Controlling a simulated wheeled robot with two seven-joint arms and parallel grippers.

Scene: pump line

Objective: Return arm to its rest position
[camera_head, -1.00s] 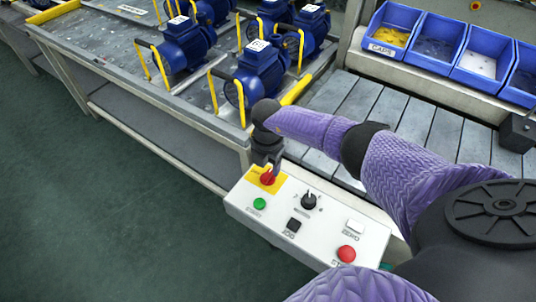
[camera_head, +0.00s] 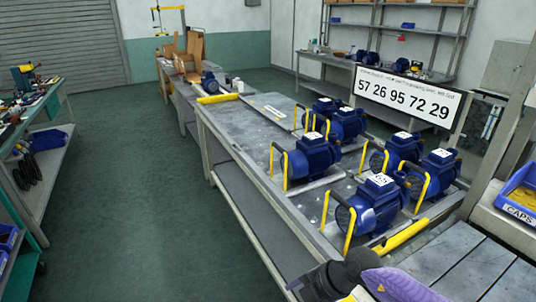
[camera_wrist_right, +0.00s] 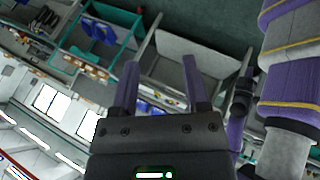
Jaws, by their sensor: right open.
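In the right wrist view my right gripper (camera_wrist_right: 160,80) is open, its two fingers apart with nothing between them. Beyond the fingers are tilted benches and shelves, and a purple-sleeved link of mine is at the right. In the head view a purple-sleeved arm of mine enters at the bottom edge, right of centre. Its dark end is beside the corner of the pump bench (camera_head: 262,203). I cannot tell for sure which arm it is, and its jaws are not visible.
Several blue pumps (camera_head: 377,205) with yellow handles stand on the bench, near the arm's dark end. A number display (camera_head: 408,98) stands behind them. A blue caps bin (camera_head: 518,203) is at the right. A cluttered bench (camera_head: 45,110) is at the left. The green floor (camera_head: 150,190) between is clear.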

